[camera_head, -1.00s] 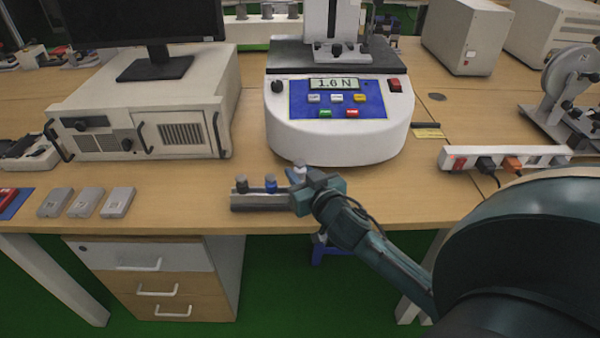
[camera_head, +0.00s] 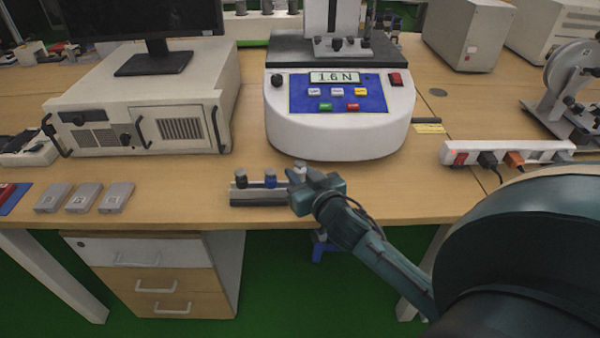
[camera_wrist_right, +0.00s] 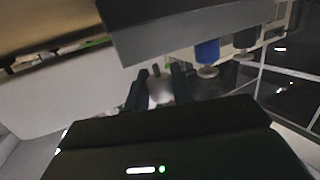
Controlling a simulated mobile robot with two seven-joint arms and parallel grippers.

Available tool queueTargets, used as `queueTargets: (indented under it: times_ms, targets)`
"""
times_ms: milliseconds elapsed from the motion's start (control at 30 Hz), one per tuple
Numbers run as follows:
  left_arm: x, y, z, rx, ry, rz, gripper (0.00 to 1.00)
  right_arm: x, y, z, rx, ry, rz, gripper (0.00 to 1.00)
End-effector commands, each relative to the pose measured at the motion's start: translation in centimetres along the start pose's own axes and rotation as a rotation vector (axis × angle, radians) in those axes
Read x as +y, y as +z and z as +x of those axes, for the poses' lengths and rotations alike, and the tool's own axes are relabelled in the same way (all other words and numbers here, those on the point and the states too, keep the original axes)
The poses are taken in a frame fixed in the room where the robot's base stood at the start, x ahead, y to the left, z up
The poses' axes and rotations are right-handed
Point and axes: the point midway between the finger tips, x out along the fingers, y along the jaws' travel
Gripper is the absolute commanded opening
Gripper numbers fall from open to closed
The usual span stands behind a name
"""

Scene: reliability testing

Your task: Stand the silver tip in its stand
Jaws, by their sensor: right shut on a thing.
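The stand (camera_head: 250,200) is a low grey bar near the table's front edge. It holds a black tip (camera_head: 240,178) and a blue tip (camera_head: 270,178) upright. My right gripper (camera_head: 302,180) is at the stand's right end, shut on the silver tip (camera_head: 298,171). In the right wrist view, the silver tip (camera_wrist_right: 160,89) is between the two dark fingers, close to the edge of the grey stand (camera_wrist_right: 185,32). The blue tip (camera_wrist_right: 207,53) and black tip (camera_wrist_right: 243,40) are beside it. I cannot tell whether the silver tip touches the stand. My left gripper is not in view.
The white test machine (camera_head: 340,135) with a display reading 1.6 N stands behind the stand. Several small grey blocks (camera_head: 82,197) lie to the left. A power strip (camera_head: 510,152) is at the right. The table between blocks and stand is clear.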

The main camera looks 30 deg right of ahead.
Motion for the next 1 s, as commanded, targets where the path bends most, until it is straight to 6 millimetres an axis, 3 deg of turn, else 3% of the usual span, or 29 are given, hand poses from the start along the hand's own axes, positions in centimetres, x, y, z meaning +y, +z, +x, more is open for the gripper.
queueTargets:
  times_ms: [1000]
  targets:
    - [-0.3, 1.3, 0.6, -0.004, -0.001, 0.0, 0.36, 0.0, 1.9, 0.3, 0.0, 0.001, 0.0, 0.02]
